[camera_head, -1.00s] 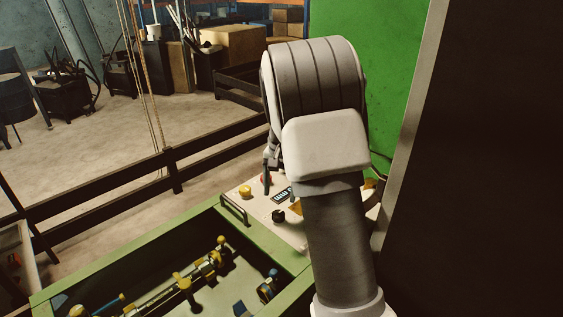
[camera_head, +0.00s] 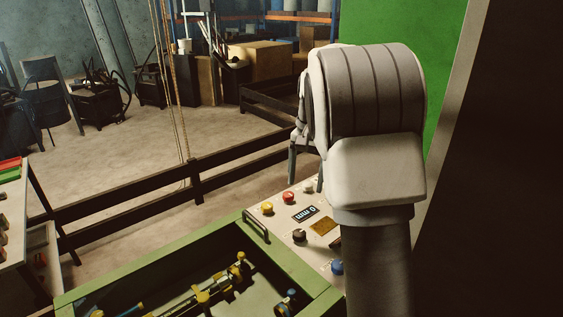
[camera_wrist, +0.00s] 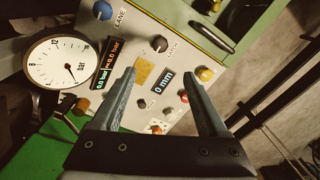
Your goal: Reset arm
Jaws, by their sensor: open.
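My gripper (camera_wrist: 161,100) is open in the wrist view, with nothing between its two grey fingers. It hangs over the light control panel (camera_wrist: 147,33), and I cannot tell the exact height. The panel carries a "0 mm" display (camera_wrist: 163,83), dark knobs, a yellow button (camera_wrist: 205,74) and a blue knob (camera_wrist: 103,10). In the head view my arm stands bent at the right. A red button (camera_head: 288,197) and the yellow button (camera_head: 267,208) show there.
A round pressure gauge (camera_wrist: 58,62) stands beside the panel. A green-framed bin (camera_head: 150,255) with yellow and black fittings lies in front. A dark rail (camera_head: 130,195) runs behind it. A green wall (camera_head: 445,75) and a dark surface (camera_head: 510,180) close off the right.

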